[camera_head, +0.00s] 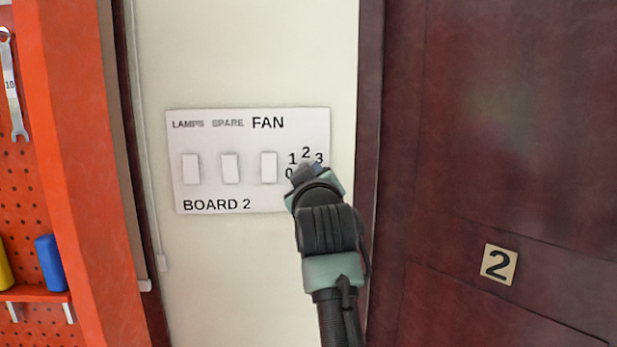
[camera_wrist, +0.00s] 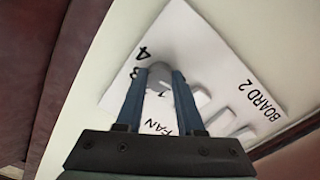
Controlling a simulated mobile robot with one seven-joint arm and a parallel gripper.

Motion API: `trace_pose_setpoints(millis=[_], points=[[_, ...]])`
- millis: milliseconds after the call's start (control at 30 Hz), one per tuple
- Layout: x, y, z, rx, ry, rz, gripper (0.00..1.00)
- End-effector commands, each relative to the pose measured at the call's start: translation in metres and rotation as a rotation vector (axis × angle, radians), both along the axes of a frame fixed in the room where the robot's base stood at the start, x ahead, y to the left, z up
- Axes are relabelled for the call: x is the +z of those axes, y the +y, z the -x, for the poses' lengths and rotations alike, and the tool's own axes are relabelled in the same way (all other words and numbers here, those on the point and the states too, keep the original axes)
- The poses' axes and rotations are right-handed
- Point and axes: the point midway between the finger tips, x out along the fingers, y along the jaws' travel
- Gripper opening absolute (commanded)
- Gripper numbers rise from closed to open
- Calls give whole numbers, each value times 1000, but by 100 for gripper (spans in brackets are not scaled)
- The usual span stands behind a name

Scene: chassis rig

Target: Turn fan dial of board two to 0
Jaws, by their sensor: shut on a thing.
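Board two (camera_head: 250,190) is a white wall plate marked BOARD 2, with three white rocker switches under LAMPS, SPARE and FAN. Numbers 0 to 3 show around the dial's place at its right side. My gripper (camera_head: 311,174) covers the fan dial in the head view. In the wrist view the grey round fan dial (camera_wrist: 160,71) sits between the two blue fingers of my gripper (camera_wrist: 159,76), which are shut on it. A 4 shows beside the dial there. Which number the dial points to cannot be told.
A dark red door (camera_head: 480,150) with a number 2 plate (camera_head: 498,264) stands to the right, its frame close to the board. On the left is an orange pegboard (camera_head: 20,190) with a wrench (camera_head: 13,90) and a blue object (camera_head: 50,263). The wall below the board is clear.

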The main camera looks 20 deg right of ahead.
Motion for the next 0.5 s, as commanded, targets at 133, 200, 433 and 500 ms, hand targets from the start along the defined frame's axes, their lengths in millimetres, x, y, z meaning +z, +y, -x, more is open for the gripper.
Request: trace_pose_setpoints(millis=[133,200,433,500], points=[[-1,0,0,-1,3,3,0],[-1,0,0,-1,3,3,42],[-1,0,0,-1,1,2,67],[0,0,0,-1,1,2,67]])
